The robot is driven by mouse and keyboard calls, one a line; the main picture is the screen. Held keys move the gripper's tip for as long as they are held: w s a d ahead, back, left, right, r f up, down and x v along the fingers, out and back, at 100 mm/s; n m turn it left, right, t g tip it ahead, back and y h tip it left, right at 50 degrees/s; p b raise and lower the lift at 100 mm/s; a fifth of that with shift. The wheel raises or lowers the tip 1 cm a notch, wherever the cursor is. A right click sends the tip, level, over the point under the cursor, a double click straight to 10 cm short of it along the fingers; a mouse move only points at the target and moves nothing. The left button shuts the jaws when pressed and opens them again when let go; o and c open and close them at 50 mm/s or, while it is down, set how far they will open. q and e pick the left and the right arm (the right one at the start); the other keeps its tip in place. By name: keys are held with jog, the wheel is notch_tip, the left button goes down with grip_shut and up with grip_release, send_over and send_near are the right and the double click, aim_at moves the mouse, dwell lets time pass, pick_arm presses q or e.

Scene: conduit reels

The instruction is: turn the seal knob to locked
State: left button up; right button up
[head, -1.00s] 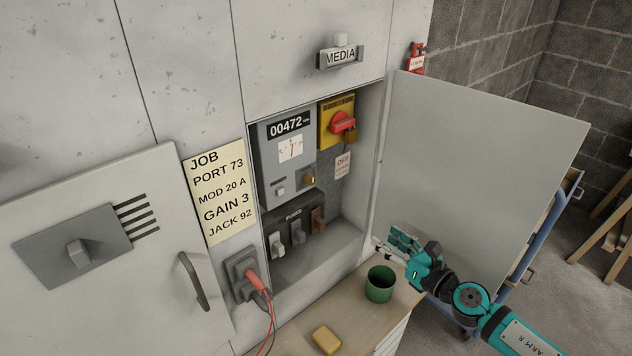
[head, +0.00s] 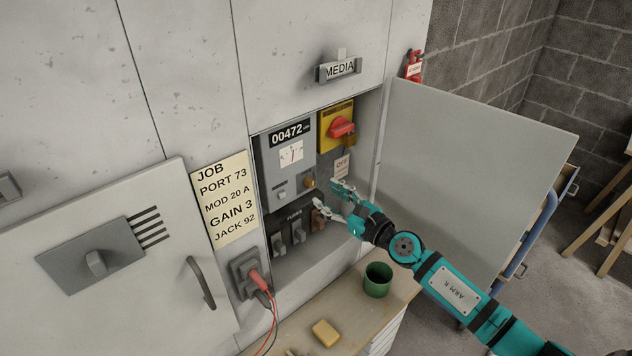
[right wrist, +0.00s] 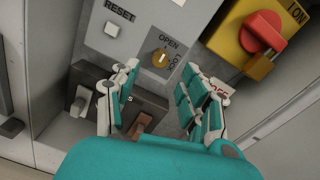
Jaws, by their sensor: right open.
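The seal knob (right wrist: 162,60) is a small round brass knob on a dark plate marked OPEN and LOCK in the right wrist view. Its pale mark points up toward OPEN. In the head view the knob (head: 308,183) sits low on the right of the grey meter panel (head: 270,160). My right gripper (head: 328,194) is open and empty in front of the cabinet recess, just below and right of the knob. In the right wrist view its spread fingers (right wrist: 157,88) lie either side of the line to the knob, apart from it. My left gripper is not in view.
A red switch (head: 341,127) with a padlock on a yellow box is above right. Fuse switches (head: 298,232) are below. The open cabinet door (head: 470,180) stands at the right. A green cup (head: 377,280) and a yellow block (head: 325,333) are on the counter below.

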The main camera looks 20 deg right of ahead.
aim_at(313, 185)
jog(key=x, duration=0.5)
jog(key=shift+w, duration=0.1)
grip_shut()
